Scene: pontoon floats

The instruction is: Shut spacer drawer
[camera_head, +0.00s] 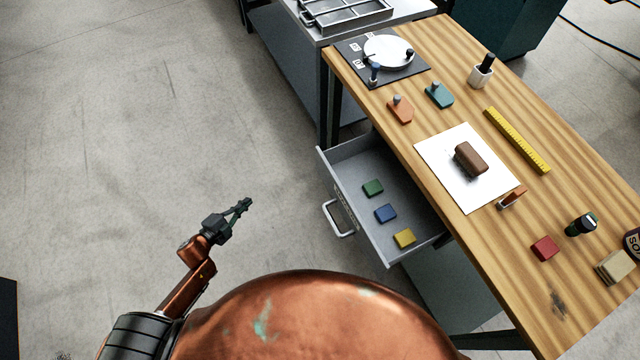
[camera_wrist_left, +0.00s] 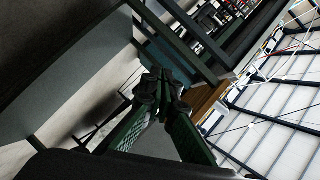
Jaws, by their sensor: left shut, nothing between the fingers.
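The grey metal spacer drawer (camera_head: 358,164) stands pulled out from under the wooden workbench in the head view. It holds a green block (camera_head: 373,188), a blue block (camera_head: 385,213) and a yellow block (camera_head: 404,238). Its bar handle (camera_head: 338,218) is on the front face, toward the left. My left gripper (camera_head: 247,203) is shut and empty, in the air to the left of the handle and apart from it. In the left wrist view the closed fingers (camera_wrist_left: 160,80) show in the middle. My right gripper is not in view.
The workbench (camera_head: 440,70) carries a white sheet (camera_head: 440,165) with a brown block, a yellow ruler (camera_head: 517,140), a red block (camera_head: 545,248) and several small tools. A grey side table (camera_head: 410,10) with a metal tray stands behind. The floor left of the drawer is clear.

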